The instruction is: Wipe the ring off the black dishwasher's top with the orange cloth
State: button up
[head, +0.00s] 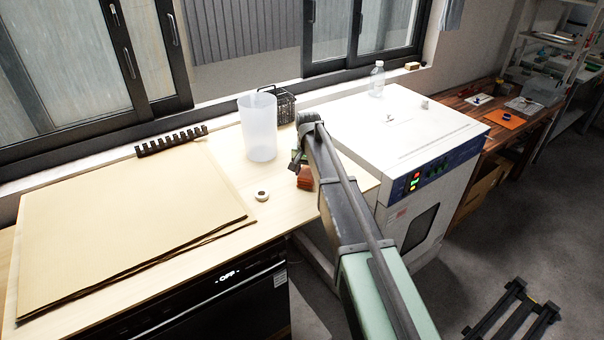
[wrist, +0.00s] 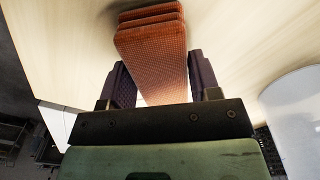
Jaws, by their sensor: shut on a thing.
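The orange cloth (wrist: 152,55), a folded stack of layers, is between my gripper's dark fingers (wrist: 160,82) in the wrist view. My gripper is shut on it. In the head view the cloth (head: 305,179) shows at the right part of the pale wooden top (head: 225,210), partly hidden by my arm. Whether it touches the top is hard to tell. The black dishwasher (head: 215,305) is under the wooden top, its display reading OFF. I cannot make out a ring mark; a small white round thing with a dark centre (head: 262,195) lies left of the cloth.
A white oven (head: 400,125) stands right. The front middle is clear.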

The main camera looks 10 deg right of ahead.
jog(key=shift+w+d+f, duration=0.1)
jog(key=shift+w+d, duration=0.2)
jog(key=shift+d, duration=0.4)
jog(key=shift+w+d+f, duration=0.1)
jog(key=shift+w+d, duration=0.15)
jog(key=shift+d, duration=0.4)
jog(key=shift+w+d+r, duration=0.1)
jog(key=shift+w+d, duration=0.15)
jog(key=shift+d, duration=0.45)
jog(key=shift+w+d, duration=0.3)
jog(key=shift+d, duration=0.35)
jog(key=shift+w+d+r, duration=0.1)
jog(key=shift+w+d, duration=0.15)
jog(key=shift+d, duration=0.45)
jog(key=shift+w+d+f, duration=0.1)
jog(key=shift+w+d, duration=0.2)
jog(key=shift+d, duration=0.5)
jog(key=shift+w+d+f, duration=0.1)
jog(key=shift+w+d, duration=0.2)
jog(key=shift+d, duration=0.5)
notch_tip(320, 180, up, 6)
jog(key=p, duration=0.5)
jog(key=shift+p, duration=0.3)
notch_tip(320, 180, up, 3)
jog(key=p, duration=0.3)
